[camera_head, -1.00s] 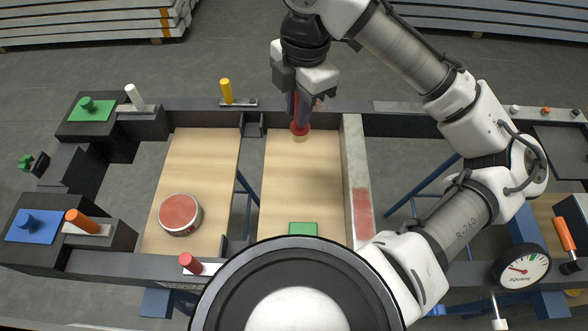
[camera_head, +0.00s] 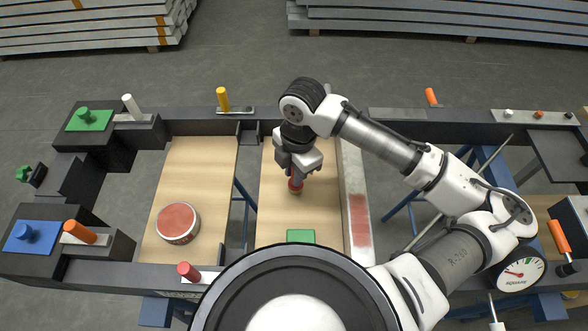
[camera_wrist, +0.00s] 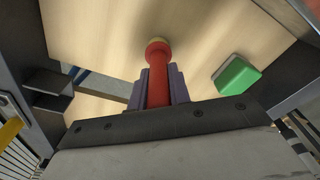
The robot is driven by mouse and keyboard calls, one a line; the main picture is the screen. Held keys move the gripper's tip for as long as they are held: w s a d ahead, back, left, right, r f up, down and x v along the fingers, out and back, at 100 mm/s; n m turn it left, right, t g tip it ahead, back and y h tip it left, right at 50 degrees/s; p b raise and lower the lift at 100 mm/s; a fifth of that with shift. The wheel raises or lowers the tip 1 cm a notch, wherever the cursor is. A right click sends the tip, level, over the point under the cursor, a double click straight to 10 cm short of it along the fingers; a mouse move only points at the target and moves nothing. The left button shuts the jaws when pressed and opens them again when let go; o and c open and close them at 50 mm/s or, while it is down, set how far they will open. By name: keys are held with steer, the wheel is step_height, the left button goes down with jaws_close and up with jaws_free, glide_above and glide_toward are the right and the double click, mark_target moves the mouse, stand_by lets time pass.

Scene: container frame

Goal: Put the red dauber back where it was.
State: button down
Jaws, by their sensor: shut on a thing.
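My gripper (camera_head: 296,168) is shut on the red dauber (camera_head: 295,185), which hangs roughly upright, pale tip down, over the middle wooden board (camera_head: 275,215). Whether the tip touches the board I cannot tell. In the wrist view the dauber (camera_wrist: 158,85) shows between the purple-grey fingers (camera_wrist: 156,92), its wide red end and pale tip pointing away from me. A round tin with a red top (camera_head: 178,222) sits on the left board (camera_head: 195,165). The grey bar (camera_head: 350,165) right of the middle board carries a red smear (camera_head: 360,218).
A green block (camera_head: 300,236) lies at the near end of the middle board. Yellow (camera_head: 222,98), white (camera_head: 131,106), orange (camera_head: 79,226) and red (camera_head: 188,271) handles stand up along the frame. A dial gauge (camera_head: 522,272) is at right.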

steer(key=shift+f, duration=0.1)
steer(key=shift+f, duration=0.15)
steer(key=c, duration=1.3)
jaws_free()
steer(key=r, duration=0.8)
steer(key=d+r, duration=0.1)
steer(key=r, duration=0.3)
steer(key=shift+w+r, duration=0.2)
steer(key=shift+w, duration=0.1)
